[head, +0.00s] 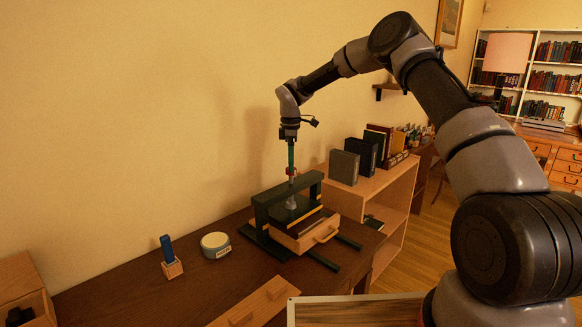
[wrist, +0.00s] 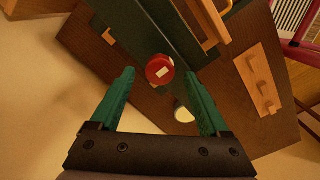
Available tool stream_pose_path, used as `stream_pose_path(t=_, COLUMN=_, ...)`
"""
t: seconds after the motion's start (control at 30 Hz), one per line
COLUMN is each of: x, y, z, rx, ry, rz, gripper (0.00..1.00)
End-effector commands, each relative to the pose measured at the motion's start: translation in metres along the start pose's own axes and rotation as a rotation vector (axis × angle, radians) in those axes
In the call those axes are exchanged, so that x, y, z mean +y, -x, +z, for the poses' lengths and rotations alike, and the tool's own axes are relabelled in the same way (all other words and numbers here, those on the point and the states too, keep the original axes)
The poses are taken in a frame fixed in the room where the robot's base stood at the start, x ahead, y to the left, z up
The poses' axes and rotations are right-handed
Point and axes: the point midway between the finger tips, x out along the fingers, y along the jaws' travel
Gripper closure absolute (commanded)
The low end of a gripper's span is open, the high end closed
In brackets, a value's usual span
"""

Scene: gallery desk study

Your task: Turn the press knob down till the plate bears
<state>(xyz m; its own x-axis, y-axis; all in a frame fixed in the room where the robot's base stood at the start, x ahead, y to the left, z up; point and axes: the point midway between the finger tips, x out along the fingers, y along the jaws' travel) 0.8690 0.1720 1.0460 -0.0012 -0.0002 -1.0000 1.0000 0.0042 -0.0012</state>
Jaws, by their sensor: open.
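The dark green press (head: 262,208) stands on the brown desk against the wall. Its red knob (head: 291,171) sits above the crossbeam on a screw; in the wrist view the round red knob (wrist: 160,69) carries a pale square mark. My gripper (head: 291,166) points straight down over the press. In the wrist view its green fingers (wrist: 160,80) are spread wide, one on each side of the knob, with gaps between; I cannot tell whether the tips are level with it. A wooden drawer-like piece with a handle (head: 326,235) sits at the press front.
A round labelled tin (head: 215,252) and a small wooden holder with a blue object (head: 171,265) stand left of the press. A pegged wooden board (head: 255,301) lies at the desk front. A low bookcase (head: 378,190) with books adjoins on the right. The wall is close behind.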

Motion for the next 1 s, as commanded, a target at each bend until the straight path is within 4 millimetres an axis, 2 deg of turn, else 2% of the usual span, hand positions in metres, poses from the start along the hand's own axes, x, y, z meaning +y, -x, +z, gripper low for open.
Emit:
stream_pose_path(t=0.2, x=0.0, y=-0.018, z=0.001, rx=0.0, ry=-0.001, rz=0.001, gripper=0.21)
stream_pose_path(t=0.47, x=0.001, y=-0.019, z=0.0, rx=0.0, ry=-0.001, rz=0.001, gripper=0.21)
stream_pose_path(t=0.5, x=0.0, y=-0.019, z=0.0, rx=0.0, ry=-0.001, rz=0.001, gripper=0.25)
stream_pose_path(t=0.57, x=0.0, y=-0.019, z=0.0, rx=0.0, ry=-0.001, rz=0.001, gripper=0.48)
stream_pose_path(t=0.6, x=0.0, y=-0.019, z=0.0, rx=0.0, ry=-0.001, rz=0.001, gripper=0.63)
stream_pose_path(t=0.7, x=0.0, y=-0.019, z=0.0, rx=0.0, ry=-0.001, rz=0.001, gripper=1.0)
stream_pose_path(t=1.0, x=0.0, y=-0.019, z=-0.001, rx=0.001, ry=-0.029, rz=0.002, gripper=1.0)
